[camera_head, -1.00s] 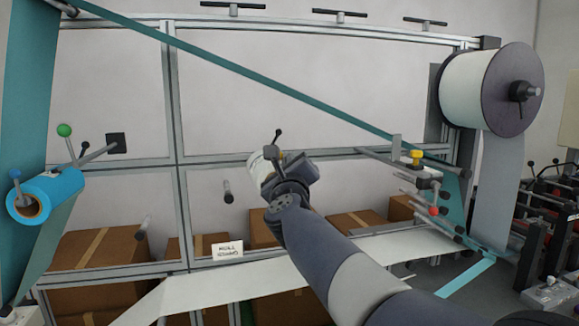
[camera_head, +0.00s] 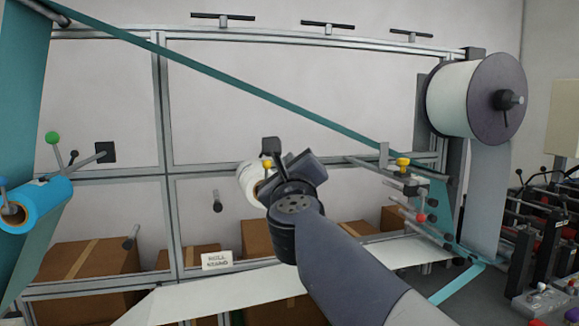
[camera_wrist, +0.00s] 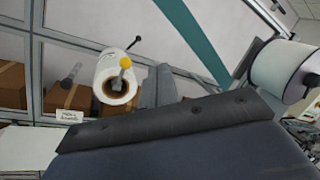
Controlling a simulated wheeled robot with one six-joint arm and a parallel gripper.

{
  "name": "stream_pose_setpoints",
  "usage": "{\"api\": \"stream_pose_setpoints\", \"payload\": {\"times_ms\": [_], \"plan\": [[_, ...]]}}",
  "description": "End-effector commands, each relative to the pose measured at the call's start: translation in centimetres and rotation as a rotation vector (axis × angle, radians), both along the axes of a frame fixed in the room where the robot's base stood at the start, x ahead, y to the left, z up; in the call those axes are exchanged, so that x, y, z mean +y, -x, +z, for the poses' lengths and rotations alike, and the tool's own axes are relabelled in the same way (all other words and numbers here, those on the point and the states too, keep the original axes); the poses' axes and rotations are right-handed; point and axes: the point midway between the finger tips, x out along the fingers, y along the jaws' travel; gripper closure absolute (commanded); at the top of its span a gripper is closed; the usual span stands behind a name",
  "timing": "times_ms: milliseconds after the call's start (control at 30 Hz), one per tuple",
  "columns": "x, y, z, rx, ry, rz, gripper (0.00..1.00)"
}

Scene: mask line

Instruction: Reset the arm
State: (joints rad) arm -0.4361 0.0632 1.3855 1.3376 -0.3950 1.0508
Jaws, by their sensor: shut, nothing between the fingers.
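My gripper (camera_head: 305,165) is at the end of my dark blue-grey arm, in the middle of the head view, in front of the metal frame. Its jaws are shut and hold nothing; the fingertips are hard to make out. A white roll (camera_head: 249,182) on the frame shows just left of it, partly covered by my wrist. In the wrist view the same white roll (camera_wrist: 118,78) shows with a yellow-knobbed lever (camera_wrist: 125,62) in front of its end. I cannot tell how far apart gripper and roll are.
A blue roll (camera_head: 40,202) hangs at the left and a large white reel (camera_head: 455,98) at the right. A teal web runs slanting between them. Several colour-knobbed levers (camera_head: 403,165) stick out right of my arm. Cardboard boxes (camera_head: 95,258) stand behind a white sheet (camera_head: 205,292).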

Motion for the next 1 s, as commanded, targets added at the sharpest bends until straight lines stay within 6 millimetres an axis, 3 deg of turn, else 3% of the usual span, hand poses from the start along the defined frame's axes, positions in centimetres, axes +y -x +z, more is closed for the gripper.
{"api": "stream_pose_setpoints", "payload": {"times_ms": [467, 767, 1000], "plan": [[0.0, -0.4, -0.5, 0.001, 0.002, -0.002, 1.00], [-0.1, -4.4, -3.8, 0.004, 0.003, -0.002, 1.00], [0.0, -4.8, -5.6, -0.016, -0.006, -0.024, 1.00]]}}
